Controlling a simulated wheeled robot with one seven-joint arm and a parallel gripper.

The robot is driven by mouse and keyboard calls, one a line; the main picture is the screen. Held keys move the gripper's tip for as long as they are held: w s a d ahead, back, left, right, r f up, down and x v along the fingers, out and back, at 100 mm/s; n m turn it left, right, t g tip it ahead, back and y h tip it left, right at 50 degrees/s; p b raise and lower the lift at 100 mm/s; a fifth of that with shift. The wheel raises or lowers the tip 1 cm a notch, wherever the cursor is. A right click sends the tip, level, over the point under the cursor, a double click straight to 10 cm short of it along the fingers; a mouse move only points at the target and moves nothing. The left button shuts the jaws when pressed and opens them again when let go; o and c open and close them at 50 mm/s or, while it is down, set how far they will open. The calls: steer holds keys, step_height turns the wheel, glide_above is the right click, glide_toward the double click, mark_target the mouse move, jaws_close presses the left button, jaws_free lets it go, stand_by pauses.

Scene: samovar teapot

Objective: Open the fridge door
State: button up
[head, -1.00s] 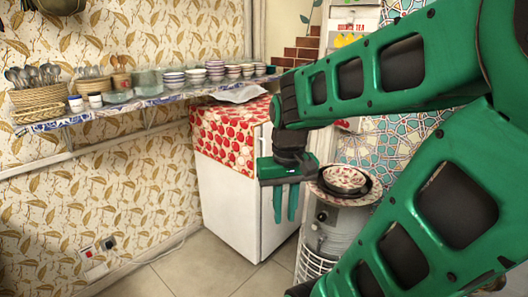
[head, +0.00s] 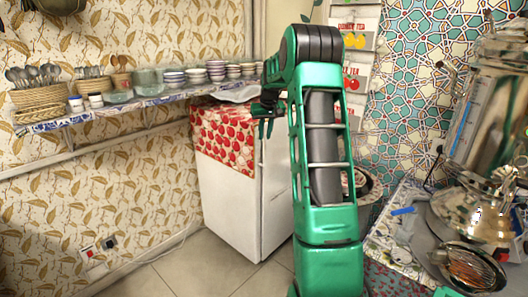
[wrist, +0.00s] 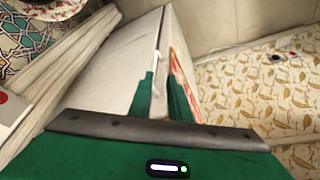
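The fridge (head: 228,208) is a white box standing on the floor against the wall, with a red-and-white patterned cloth (head: 222,140) over its top and upper left side. Its door looks shut. In the wrist view, a white fridge panel (wrist: 118,72) shows with a dark seam along its right edge and a strip of the red cloth beyond. My gripper (wrist: 160,95) is open and empty, its two green fingers apart over the fridge near that seam. In the head view my gripper (head: 264,128) is by the fridge's upper front corner; contact cannot be told. My arm hides part of the fridge's right face.
A wall shelf (head: 150,101) with bowls, plates and cutlery runs just above and left of the fridge. A cluttered table (head: 395,235) with metal ware stands at the right. The tiled floor (head: 195,270) before the fridge is clear.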

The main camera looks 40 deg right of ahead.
mark_target(264, 146)
steer(key=x, duration=0.4)
steer(key=d+x, duration=0.1)
steer(key=x, duration=0.3)
steer(key=w+d+x, duration=0.1)
steer(key=x, duration=0.3)
steer(key=shift+w+d+r, duration=0.1)
steer(key=shift+w+r, duration=0.05)
steer(key=shift+w, duration=0.05)
